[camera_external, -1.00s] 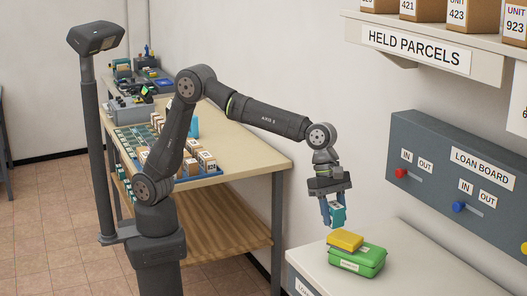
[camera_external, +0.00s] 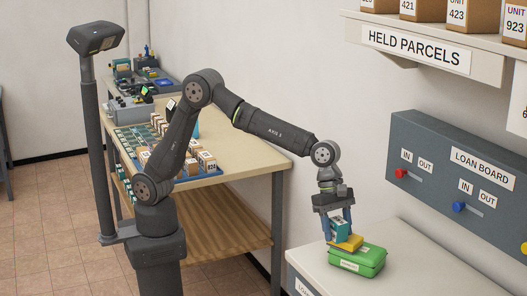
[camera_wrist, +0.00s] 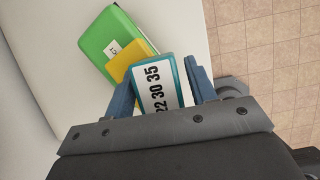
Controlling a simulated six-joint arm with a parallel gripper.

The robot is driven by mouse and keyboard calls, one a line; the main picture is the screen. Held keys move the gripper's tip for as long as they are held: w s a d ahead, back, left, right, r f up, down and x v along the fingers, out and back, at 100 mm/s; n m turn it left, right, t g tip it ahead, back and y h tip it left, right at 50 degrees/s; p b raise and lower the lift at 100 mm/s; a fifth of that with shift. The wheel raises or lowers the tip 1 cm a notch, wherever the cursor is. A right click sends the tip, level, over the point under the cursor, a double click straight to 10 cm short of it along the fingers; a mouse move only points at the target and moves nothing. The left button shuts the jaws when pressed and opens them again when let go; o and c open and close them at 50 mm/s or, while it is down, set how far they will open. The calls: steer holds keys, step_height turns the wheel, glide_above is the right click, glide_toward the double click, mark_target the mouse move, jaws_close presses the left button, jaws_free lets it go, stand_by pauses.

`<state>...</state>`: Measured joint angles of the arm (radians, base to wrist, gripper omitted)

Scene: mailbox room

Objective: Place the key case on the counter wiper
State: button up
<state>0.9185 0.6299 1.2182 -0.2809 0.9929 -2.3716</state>
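A teal case with a white numbered label, which I take as the key case (camera_external: 338,230), is between the fingers of my gripper (camera_external: 339,233). A yellow block, which I take as the counter wiper (camera_external: 350,243), lies on a green box (camera_external: 361,262). The case is directly over the yellow block and hides part of it. I cannot tell whether they touch. The yellow block (camera_wrist: 122,68) also shows partly in the wrist view.
The green box rests on a pale counter (camera_external: 420,262). Clear counter lies to its right. A loan board (camera_external: 455,185) with coloured knobs is on the wall behind, under a parcel shelf (camera_external: 425,50). A wooden workbench (camera_external: 235,140) with small boxes stands to the left.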

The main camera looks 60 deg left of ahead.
mark_target(339, 221)
steer(key=shift+o, duration=0.2)
steer(key=shift+r, duration=0.15)
steer(key=shift+r, duration=0.3)
steer(key=v, duration=1.1)
steer(key=shift+a+r, duration=0.2)
steer(key=shift+a, duration=0.05)
steer(key=x, duration=1.2)
steer(key=shift+d+f, duration=0.1)
steer(key=shift+f, duration=0.2)
step_height(339, 221, up, 3)
steer(key=shift+f, duration=0.15)
steer(key=shift+r, duration=0.65)
steer(key=shift+f, duration=0.1)
